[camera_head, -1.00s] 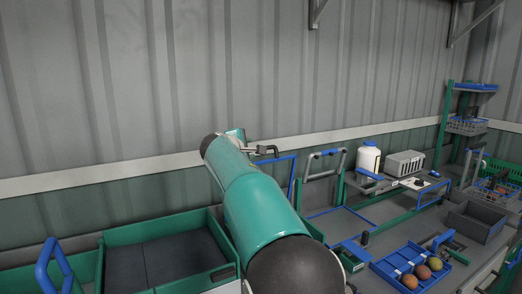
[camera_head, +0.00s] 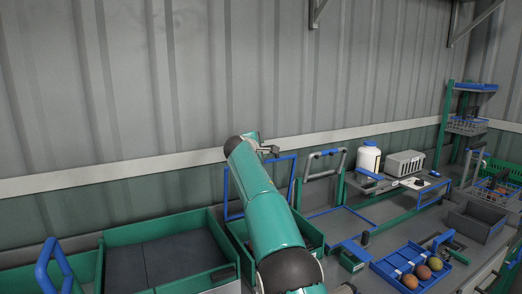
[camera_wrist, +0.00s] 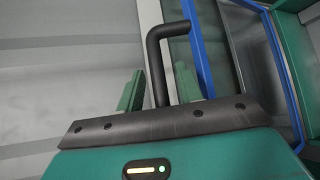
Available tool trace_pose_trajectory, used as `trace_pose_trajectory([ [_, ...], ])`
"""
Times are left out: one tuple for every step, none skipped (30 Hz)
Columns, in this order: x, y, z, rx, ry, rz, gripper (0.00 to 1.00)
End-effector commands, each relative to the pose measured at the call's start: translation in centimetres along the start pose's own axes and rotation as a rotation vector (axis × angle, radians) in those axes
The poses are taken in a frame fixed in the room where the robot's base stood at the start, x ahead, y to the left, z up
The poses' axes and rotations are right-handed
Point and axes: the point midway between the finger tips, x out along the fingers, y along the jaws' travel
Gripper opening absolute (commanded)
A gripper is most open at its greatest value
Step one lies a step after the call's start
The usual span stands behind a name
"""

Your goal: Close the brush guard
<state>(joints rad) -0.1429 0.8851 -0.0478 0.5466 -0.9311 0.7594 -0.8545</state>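The brush guard seems to be the upright blue frame (camera_head: 227,196) behind a green bin; the arm covers part of it. Part of the blue frame also shows in the wrist view (camera_wrist: 194,45). A black bent handle (camera_wrist: 156,62) appears to join that frame at its upper end. It also shows dark beside the arm's tip in the head view (camera_head: 269,150). My gripper (camera_wrist: 158,88) has its two green fingers apart, one on each side of the handle's straight part. Small gaps seem to remain. The finger bases are hidden by the dark bolted plate.
A green bin with dark panels (camera_head: 155,223) stands at left. The wall stands close behind.

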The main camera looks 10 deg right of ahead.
Motion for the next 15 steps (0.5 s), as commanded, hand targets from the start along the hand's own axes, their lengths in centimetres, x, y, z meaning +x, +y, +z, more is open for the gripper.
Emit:
trace_pose_trajectory([
  [0.02,0.05,0.02,0.001,0.000,0.001,0.36],
  [0.01,0.06,0.02,0.001,0.000,0.001,0.36],
  [0.01,0.06,0.03,0.001,0.000,0.001,0.36],
  [0.01,0.06,0.03,0.001,0.000,0.001,0.36],
  [0.01,0.06,0.02,0.001,0.000,0.001,0.36],
  [0.01,0.05,0.02,0.001,0.000,0.001,0.36],
  [0.01,0.05,0.03,0.001,0.000,0.001,0.36],
  [0.01,0.05,0.02,0.001,0.000,0.001,0.30],
  [0.01,0.05,0.02,0.001,0.000,0.001,0.22],
  [0.01,0.05,0.02,0.001,0.000,0.001,0.16],
  [0.00,0.05,0.02,0.001,0.000,0.001,0.11],
  [0.00,0.05,0.02,0.001,0.000,0.001,0.03],
  [0.00,0.05,0.02,0.001,0.000,0.001,0.00],
  [0.00,0.05,0.02,0.001,0.000,0.001,0.00],
  [0.00,0.05,0.02,0.001,0.000,0.001,0.00],
])
